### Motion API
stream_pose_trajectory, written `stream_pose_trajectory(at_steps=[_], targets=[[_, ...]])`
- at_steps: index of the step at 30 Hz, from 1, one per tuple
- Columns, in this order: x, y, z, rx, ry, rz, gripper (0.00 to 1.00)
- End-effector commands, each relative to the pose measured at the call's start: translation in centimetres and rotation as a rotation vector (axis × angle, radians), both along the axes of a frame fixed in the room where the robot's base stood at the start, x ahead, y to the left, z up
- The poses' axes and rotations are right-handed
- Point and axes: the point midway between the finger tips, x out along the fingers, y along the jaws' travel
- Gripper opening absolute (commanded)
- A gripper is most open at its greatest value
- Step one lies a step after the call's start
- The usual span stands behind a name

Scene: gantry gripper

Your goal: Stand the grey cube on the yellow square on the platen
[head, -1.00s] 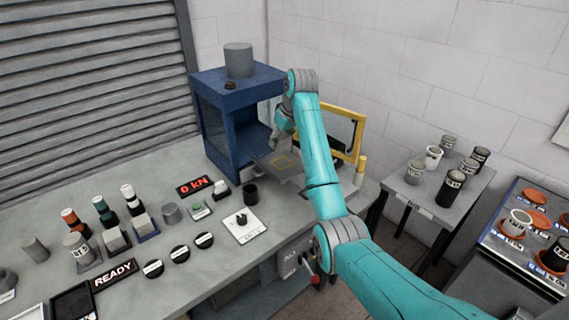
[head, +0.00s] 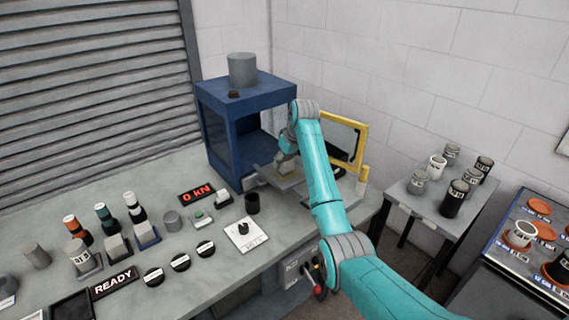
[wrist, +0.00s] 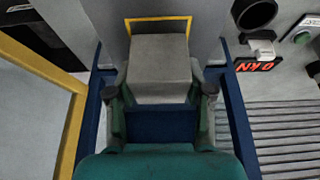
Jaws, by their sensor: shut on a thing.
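The grey cube (wrist: 160,66) sits between the two fingers of my gripper (wrist: 158,92) in the wrist view, and the fingers are shut on it. The yellow square (wrist: 158,19) shows beyond the cube as an outline on the grey platen (wrist: 205,30). The cube hides the near part of the square. I cannot tell whether the cube touches the platen. In the head view, my gripper (head: 287,155) is low over the platen (head: 289,184), in front of the blue press. The yellow square is hidden there.
The blue press frame (head: 222,125) stands behind and left, with a grey cylinder (head: 242,69) on top. An open yellow-framed door (head: 362,150) is close on the right. A black cup (head: 252,203) and a 0 kN display (head: 196,193) stand left of the platen.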

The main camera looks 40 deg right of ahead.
Motion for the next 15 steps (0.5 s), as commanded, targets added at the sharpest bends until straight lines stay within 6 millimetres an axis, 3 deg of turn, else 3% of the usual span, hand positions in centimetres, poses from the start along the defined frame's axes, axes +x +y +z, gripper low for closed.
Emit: stream_pose_trajectory(at_steps=[3,13,14,15], targets=[[0.02,-0.01,-1.09,-0.001,-0.001,0.0,0.04],[0.01,-0.01,-1.34,-0.001,-0.001,0.001,0.04],[0.0,0.0,-1.43,0.0,0.0,0.0,0.54],[0.0,0.0,-1.39,0.0,0.0,0.0,0.64]])
